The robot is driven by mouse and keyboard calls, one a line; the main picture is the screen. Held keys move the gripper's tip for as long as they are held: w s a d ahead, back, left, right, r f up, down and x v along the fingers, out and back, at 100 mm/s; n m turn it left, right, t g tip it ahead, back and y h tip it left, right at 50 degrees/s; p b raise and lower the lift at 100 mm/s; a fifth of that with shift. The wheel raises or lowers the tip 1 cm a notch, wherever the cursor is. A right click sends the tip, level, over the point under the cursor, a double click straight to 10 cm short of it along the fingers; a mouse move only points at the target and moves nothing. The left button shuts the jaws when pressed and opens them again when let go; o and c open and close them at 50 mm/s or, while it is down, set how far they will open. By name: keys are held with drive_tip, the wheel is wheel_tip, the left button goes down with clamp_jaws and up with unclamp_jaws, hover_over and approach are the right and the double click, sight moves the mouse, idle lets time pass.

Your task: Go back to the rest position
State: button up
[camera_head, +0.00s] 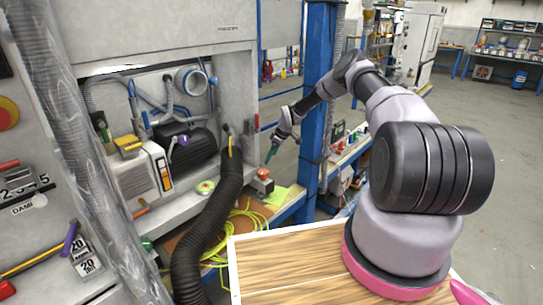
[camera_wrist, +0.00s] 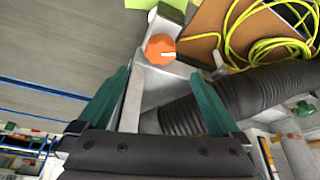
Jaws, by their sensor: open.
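My gripper (camera_head: 271,153) is at the end of my extended arm, in front of the machine and above the bench, near a small grey box (camera_head: 262,186) with a red-orange knob (camera_head: 263,173). In the wrist view my gripper (camera_wrist: 160,74) has its two teal fingers spread wide, with nothing held between them. The orange knob (camera_wrist: 159,48) shows just beyond the fingertips, apart from them. The head view shows the gripper small, with one teal finger clear.
A thick black ribbed hose (camera_head: 205,230) runs down left of the gripper; it also crosses the wrist view (camera_wrist: 255,95). A blue post (camera_head: 317,110) stands close beside my arm. Yellow cable (camera_head: 240,222) lies coiled below. Open floor (camera_head: 490,140) is at the right.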

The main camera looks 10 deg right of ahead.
drive_tip(key=s+a+r+m+h, duration=0.1)
drive_tip(key=s+r, duration=0.1)
drive_tip(key=r, duration=1)
drive_tip(key=s+r+m+h, duration=0.1)
drive_tip(key=s+r, duration=0.1)
drive_tip(key=r, duration=1)
drive_tip(key=s+r+m+t+h, duration=0.1)
drive_tip(key=s+r+m, duration=0.1)
drive_tip(key=s+r, duration=0.55)
drive_tip(key=s+r+m, duration=0.1)
drive_tip(key=s+r, duration=0.3)
drive_tip(key=r, duration=0.7)
drive_tip(key=s+d+r+m+t, duration=0.1)
drive_tip(key=s+r+m, duration=0.1)
drive_tip(key=s+r, duration=0.45)
drive_tip(key=s+d+r+m, duration=0.2)
drive_tip(key=s+r+m, duration=0.15)
drive_tip(key=s, duration=0.65)
drive_tip(key=s+r+m+t+y, duration=0.1)
drive_tip(key=s+m, duration=0.3)
drive_tip(key=s, duration=1.5)
drive_tip(key=shift+r+m+t, duration=0.35)
drive_tip(key=shift+r+t, duration=0.05)
drive_tip(key=shift+t, duration=0.3)
